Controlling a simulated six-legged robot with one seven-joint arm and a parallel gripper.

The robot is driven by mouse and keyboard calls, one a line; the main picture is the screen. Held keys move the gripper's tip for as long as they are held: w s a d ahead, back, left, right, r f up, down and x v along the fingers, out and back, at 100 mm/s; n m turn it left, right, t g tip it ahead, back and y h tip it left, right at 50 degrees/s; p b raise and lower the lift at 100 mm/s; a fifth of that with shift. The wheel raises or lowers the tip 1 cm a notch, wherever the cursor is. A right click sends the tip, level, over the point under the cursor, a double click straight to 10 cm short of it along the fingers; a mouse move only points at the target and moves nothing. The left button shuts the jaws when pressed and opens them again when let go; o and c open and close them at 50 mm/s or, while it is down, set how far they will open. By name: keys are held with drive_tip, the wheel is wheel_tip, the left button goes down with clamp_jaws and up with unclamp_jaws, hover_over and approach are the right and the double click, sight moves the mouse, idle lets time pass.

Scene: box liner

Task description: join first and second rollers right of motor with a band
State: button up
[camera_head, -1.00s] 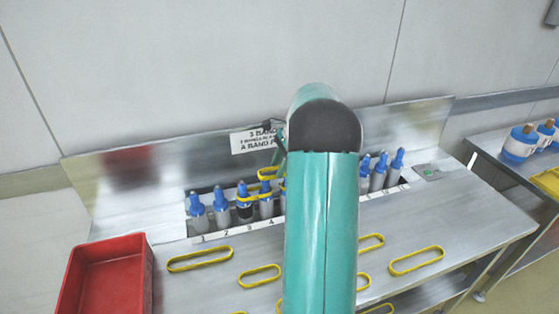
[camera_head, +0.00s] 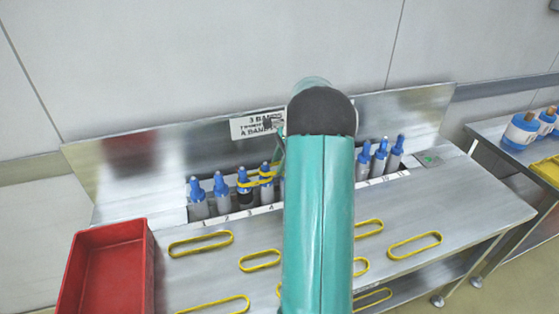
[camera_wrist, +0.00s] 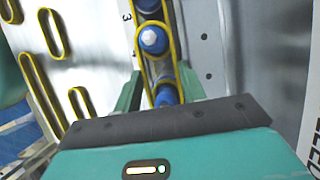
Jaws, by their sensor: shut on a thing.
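A row of upright blue-topped rollers (camera_head: 220,186) stands along the back of the bench. The third from the left has a dark body (camera_head: 245,198), perhaps the motor. A yellow band (camera_head: 254,184) lies by the tops of the third and fourth posts in the head view. In the wrist view the band (camera_wrist: 174,40) runs around blue tops (camera_wrist: 154,40), with its near end between my fingers. My gripper (camera_wrist: 160,92) is shut on the band; a blue top (camera_wrist: 166,96) shows between the fingers. My arm hides the middle rollers and most of the gripper in the head view.
Several loose yellow bands (camera_head: 200,243) lie on the metal bench. A red bin (camera_head: 108,270) stands at the left. A metal panel with a sign (camera_head: 257,124) rises behind the rollers. Another bench with blue-white containers (camera_head: 522,130) is at the right.

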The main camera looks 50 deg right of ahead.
drive_tip(key=o, duration=1)
drive_tip(key=shift+o, duration=0.2)
drive_tip(key=v, duration=1.4)
